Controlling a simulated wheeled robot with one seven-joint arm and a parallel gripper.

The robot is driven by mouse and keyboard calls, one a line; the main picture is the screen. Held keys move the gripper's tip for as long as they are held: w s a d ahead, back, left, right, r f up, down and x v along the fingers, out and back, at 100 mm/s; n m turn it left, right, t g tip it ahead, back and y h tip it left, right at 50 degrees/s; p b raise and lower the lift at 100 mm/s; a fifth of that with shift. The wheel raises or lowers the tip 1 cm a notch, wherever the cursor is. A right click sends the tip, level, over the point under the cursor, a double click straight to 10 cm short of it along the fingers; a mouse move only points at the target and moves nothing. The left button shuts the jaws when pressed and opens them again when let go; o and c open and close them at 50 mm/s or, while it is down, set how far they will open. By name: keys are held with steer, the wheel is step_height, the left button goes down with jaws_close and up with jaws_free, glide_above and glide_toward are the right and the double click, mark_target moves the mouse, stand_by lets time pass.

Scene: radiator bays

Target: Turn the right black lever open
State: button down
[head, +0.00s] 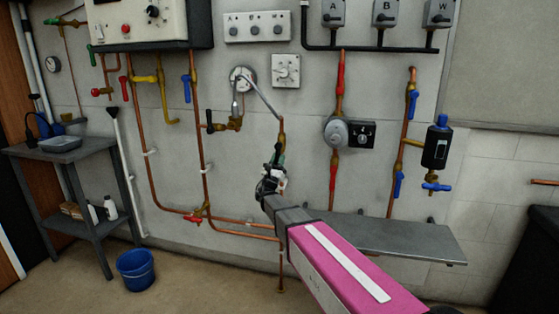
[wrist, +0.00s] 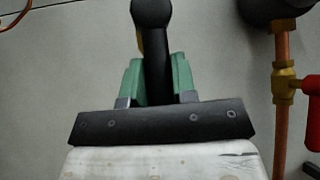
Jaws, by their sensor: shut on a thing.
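The right black lever (wrist: 154,45) stands upright in the wrist view, with its rounded end at the top edge. The green fingers of my gripper (wrist: 154,78) are on both sides of it, shut on it. In the head view my gripper (head: 277,162) is at the brass valve below the braided hose. The lever shows there only as a small dark piece, and my gripper mostly hides the valve. The left black lever (head: 209,128) is on a brass valve to the left, apart from my gripper.
A grey shelf (head: 400,240) juts from the wall, right of my gripper. A grey round regulator (head: 336,132) with red levers is on the copper pipe to the right. A red lever (wrist: 313,103) is at the wrist view's right edge. A blue bucket (head: 136,270) stands on the floor.

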steer(key=shift+n+y, duration=0.3)
steer(key=shift+y, duration=0.1)
steer(key=c, duration=0.9)
jaws_free()
steer(key=shift+s, duration=0.1)
steer(key=v, duration=1)
steer(key=shift+s+f, duration=0.1)
steer(key=shift+f, duration=0.35)
steer(key=shift+s+a, duration=0.1)
